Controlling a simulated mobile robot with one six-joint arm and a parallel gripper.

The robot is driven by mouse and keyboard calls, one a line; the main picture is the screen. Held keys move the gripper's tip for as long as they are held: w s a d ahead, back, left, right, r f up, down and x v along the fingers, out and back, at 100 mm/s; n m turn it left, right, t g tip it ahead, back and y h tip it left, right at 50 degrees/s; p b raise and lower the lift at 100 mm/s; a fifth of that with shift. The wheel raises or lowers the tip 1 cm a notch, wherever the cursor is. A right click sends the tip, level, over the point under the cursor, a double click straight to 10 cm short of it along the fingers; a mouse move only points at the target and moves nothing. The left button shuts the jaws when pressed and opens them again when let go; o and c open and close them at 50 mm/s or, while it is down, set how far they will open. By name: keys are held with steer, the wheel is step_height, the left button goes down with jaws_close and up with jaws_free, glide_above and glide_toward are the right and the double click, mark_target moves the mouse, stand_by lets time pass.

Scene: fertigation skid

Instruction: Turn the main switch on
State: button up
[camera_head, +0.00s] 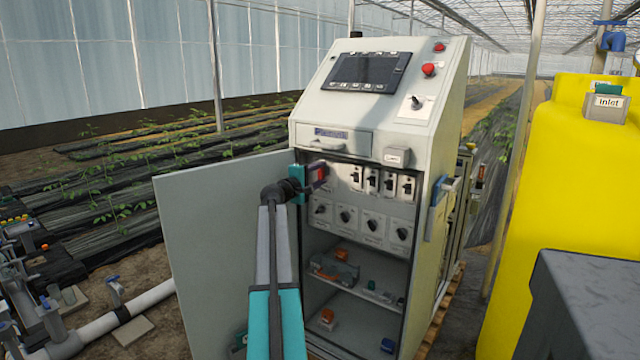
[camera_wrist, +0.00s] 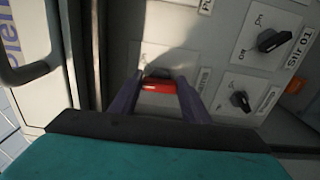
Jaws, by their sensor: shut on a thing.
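The main switch, with a red handle (camera_wrist: 158,85), sits on a light panel inside the open cabinet. It also shows as a small red patch (camera_head: 321,173) at the panel's upper left in the head view. My gripper (camera_wrist: 158,94) reaches the handle from the front, its two dark fingers on either side of it and shut on it. In the head view my gripper (camera_head: 312,180) and wrist cover much of the switch. The switch's label and marks are partly shadowed and I cannot read which position it is in.
More switches (camera_head: 372,180) sit just right, with a row of black knobs (camera_head: 346,217) below. The cabinet door (camera_head: 215,255) stands open at the left. A drawer with a handle (camera_head: 333,140) is above. Shelves (camera_head: 345,283) below hold small parts. A yellow tank (camera_head: 570,180) stands right.

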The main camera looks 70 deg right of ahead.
steer(key=m+b, duration=0.3)
steer(key=b, duration=0.1)
steer(key=f+m+b, duration=0.1)
steer(key=m+b, duration=0.2)
steer(key=b, duration=0.2)
steer(key=shift+f, duration=0.15)
steer(key=m+b, duration=0.3)
steer(key=shift+r, duration=0.2)
steer(key=o, duration=1)
steer(key=shift+r, duration=0.15)
steer(key=shift+o, duration=0.2)
steer(key=shift+w+a, duration=0.1)
steer(key=p+v, duration=0.2)
steer(key=v, duration=1.1)
steer(key=shift+a+p, duration=0.3)
